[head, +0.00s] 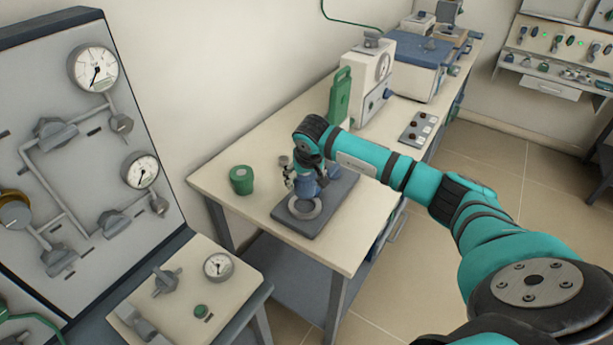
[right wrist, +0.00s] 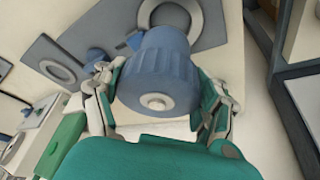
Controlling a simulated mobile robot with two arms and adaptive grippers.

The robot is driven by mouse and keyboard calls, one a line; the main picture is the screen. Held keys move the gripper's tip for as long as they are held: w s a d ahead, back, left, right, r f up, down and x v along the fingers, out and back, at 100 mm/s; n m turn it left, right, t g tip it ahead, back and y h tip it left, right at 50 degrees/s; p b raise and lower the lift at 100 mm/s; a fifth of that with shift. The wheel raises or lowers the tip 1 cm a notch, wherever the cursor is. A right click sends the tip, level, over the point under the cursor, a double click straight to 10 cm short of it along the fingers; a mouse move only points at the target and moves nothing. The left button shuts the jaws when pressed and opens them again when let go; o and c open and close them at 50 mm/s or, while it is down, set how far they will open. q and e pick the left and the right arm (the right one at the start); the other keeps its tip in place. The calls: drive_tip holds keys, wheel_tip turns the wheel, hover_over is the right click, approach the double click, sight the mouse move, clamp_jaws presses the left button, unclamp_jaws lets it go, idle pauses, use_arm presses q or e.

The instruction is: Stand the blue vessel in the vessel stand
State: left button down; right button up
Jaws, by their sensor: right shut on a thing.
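The blue vessel (right wrist: 158,72) fills the middle of the right wrist view, with a ribbed side and a pale round knob facing the camera. My right gripper (right wrist: 158,92) is shut on it, one finger on each side. In the head view the vessel (head: 307,188) is partly hidden by my right gripper (head: 303,179), over the bench. The vessel stand is a dark grey plate (head: 330,205) with a pale ring (head: 303,208) showing near its front end. In the wrist view pale rings (right wrist: 57,70) show beyond the vessel. I cannot tell whether the vessel touches the stand.
A green lidded jar (head: 241,180) stands left of the stand. A tall green bottle (head: 340,97), a white instrument (head: 367,80) and a small switch panel (head: 418,128) are farther back on the bench. A gauge panel (head: 90,150) rises at the left. The bench's front corner is clear.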

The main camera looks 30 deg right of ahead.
sight(305, 192)
drive_tip(key=shift+f+b, duration=0.3)
drive_tip(key=shift+f, duration=0.4)
drive_tip(key=shift+a+f+b, duration=0.1)
drive_tip(key=shift+f+b, duration=0.3)
drive_tip(key=shift+f, duration=0.25)
drive_tip(key=shift+f+b, duration=0.6)
drive_tip(key=shift+f, duration=0.25)
use_arm(q)
drive_tip(key=f, duration=0.1)
drive_tip(key=s+f, duration=0.1)
drive_tip(key=a+f, duration=0.1)
drive_tip(key=shift+s+f, duration=0.15)
drive_tip(key=shift+s, duration=0.2)
drive_tip(key=shift+w, duration=0.25)
drive_tip(key=shift+d+f, duration=0.1)
use_arm(e)
drive_tip(key=shift+r, duration=0.1)
use_arm(q)
drive_tip(key=shift+f+b, duration=0.85)
drive_tip(key=shift+b, duration=0.25)
use_arm(e)
drive_tip(key=shift+f, duration=0.65)
